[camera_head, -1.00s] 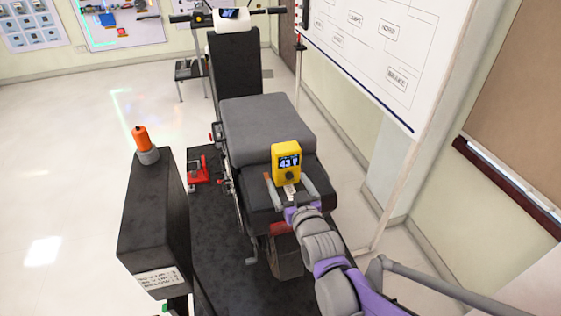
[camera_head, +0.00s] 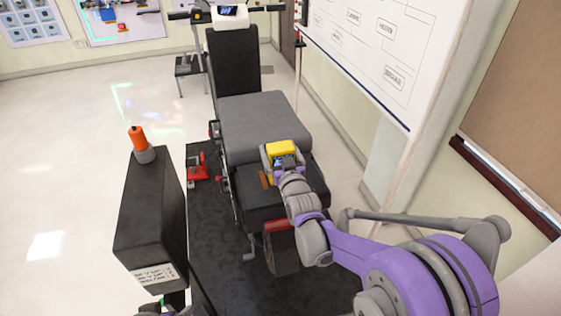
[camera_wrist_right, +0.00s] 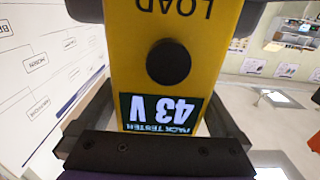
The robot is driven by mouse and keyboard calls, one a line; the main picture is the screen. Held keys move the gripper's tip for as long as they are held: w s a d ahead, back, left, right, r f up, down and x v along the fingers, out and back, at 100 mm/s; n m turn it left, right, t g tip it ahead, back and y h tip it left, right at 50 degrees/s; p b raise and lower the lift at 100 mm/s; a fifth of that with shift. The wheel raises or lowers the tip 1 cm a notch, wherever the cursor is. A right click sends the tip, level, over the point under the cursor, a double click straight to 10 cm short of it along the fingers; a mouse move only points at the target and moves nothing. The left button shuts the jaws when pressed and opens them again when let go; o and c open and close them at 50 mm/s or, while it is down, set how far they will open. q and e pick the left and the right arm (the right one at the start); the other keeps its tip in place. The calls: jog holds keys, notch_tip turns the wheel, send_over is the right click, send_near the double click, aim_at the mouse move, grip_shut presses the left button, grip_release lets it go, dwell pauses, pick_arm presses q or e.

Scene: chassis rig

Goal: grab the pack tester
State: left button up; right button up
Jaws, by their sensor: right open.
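The pack tester (camera_head: 283,147) is a yellow box on the rear of the black seat base, seen in the head view. In the right wrist view the pack tester (camera_wrist_right: 205,50) fills the middle, upside down, with a black knob, "LOAD" and a screen reading 43 V. My right gripper (camera_head: 282,156) is open, with a finger on either side of the tester. The wrist view shows the fingers along both sides of it; I cannot tell whether they touch it. The arm hides the tester's lower part in the head view.
A grey seat cushion (camera_head: 262,126) lies just beyond the tester. A black box post (camera_head: 152,215) with an orange beacon (camera_head: 138,138) stands at left. A whiteboard (camera_head: 372,60) stands close on the right. Red tools (camera_head: 197,168) sit on the black mat. The floor at left is clear.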

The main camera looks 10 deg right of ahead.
jog(key=shift+w, duration=0.55)
jog(key=shift+s, duration=0.1)
jog(key=shift+s, duration=0.1)
jog(key=shift+c, duration=0.2)
